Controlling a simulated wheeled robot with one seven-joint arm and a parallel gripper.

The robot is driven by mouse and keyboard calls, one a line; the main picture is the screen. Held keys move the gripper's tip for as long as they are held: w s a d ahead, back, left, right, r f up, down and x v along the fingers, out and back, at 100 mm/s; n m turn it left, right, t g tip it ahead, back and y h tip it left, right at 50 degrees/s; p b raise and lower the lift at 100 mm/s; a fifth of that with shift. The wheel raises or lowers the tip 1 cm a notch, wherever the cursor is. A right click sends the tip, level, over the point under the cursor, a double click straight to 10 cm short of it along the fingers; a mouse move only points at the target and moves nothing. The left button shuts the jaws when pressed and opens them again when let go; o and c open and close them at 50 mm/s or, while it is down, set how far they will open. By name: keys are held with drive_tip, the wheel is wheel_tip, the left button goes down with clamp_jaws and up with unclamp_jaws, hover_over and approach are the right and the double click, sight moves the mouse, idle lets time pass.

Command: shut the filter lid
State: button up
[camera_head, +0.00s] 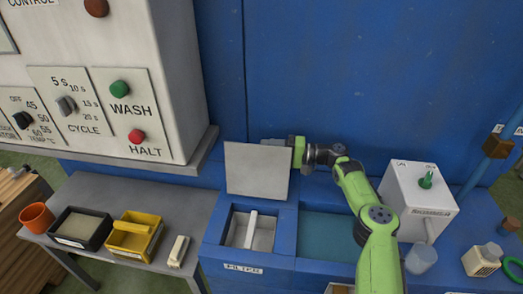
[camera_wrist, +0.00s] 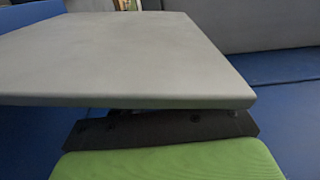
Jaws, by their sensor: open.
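The filter lid (camera_head: 257,171) is a flat grey plate standing raised, close to upright, at the back of the filter box (camera_head: 222,262). The box below it is open and shows a light insert with a handle (camera_head: 251,230). My gripper (camera_head: 272,143) is behind the lid near its top edge, and the lid hides most of the fingers. In the wrist view the lid (camera_wrist: 120,60) fills much of the picture, right in front of my gripper. I cannot tell whether the gripper touches it.
A blue-green basin (camera_head: 335,237) lies right of the filter box, under my arm. A white switch box (camera_head: 418,200) stands farther right. On the left, a side table holds a yellow bin (camera_head: 133,238) and a black tray (camera_head: 80,229). A blue wall (camera_head: 380,80) stands behind.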

drive_tip(key=shift+w+a, duration=0.25)
drive_tip(key=shift+a, duration=1)
drive_tip(key=shift+f, duration=0.1)
clamp_jaws()
